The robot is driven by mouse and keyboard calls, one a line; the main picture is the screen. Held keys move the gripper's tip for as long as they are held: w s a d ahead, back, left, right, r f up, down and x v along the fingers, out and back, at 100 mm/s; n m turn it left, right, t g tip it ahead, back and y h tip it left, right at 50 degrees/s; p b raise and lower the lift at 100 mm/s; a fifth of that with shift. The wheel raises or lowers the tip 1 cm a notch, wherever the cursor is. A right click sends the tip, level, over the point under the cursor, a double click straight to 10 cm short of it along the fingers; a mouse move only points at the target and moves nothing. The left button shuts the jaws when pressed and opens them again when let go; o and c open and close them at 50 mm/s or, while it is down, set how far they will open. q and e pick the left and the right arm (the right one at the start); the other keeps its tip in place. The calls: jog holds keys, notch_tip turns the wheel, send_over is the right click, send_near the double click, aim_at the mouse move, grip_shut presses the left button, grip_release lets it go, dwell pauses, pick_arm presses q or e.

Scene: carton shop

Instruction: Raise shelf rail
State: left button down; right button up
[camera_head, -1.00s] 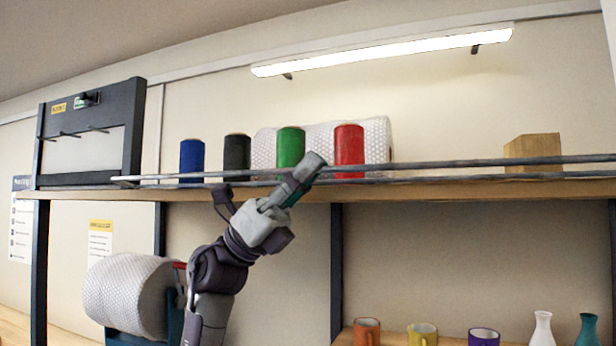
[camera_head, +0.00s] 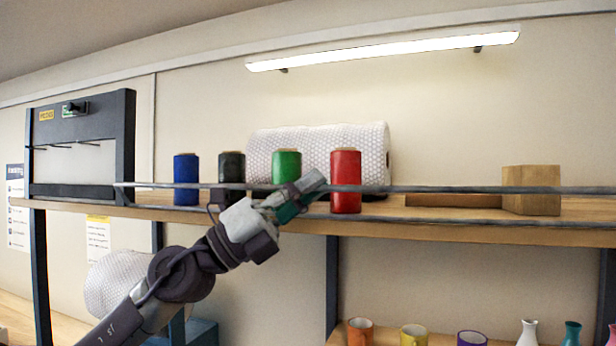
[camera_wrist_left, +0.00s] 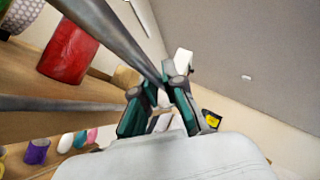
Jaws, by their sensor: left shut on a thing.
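The shelf rail (camera_head: 440,188) is a thin grey bar running along the front of the upper wooden shelf (camera_head: 480,231). It crosses in front of the spools, above the shelf edge. My left gripper (camera_head: 312,188) is shut on this bar in front of the green and red spools. In the left wrist view the bar (camera_wrist_left: 115,35) runs down into the closed fingers (camera_wrist_left: 160,95). A second grey bar (camera_head: 430,219) lies lower along the shelf's front edge. My right gripper is not in view.
Blue (camera_head: 186,180), black (camera_head: 231,178), green (camera_head: 287,170) and red (camera_head: 345,180) spools stand behind the rail. A white roll (camera_head: 375,150) lies behind them. A wooden block (camera_head: 531,190) stands at right. A dark frame (camera_head: 124,145) stands at left. Cups and vases stand below.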

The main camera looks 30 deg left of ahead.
pick_arm(q)
jog(key=shift+y, duration=0.3)
jog(key=c, duration=1.2)
grip_release()
jog(key=shift+c, duration=0.2)
jog(key=shift+a+f, duration=0.1)
jog(key=shift+f, duration=0.05)
jog(key=v, duration=1.1)
jog(key=shift+s+a+f, duration=0.2)
jog(key=shift+s+f, duration=0.05)
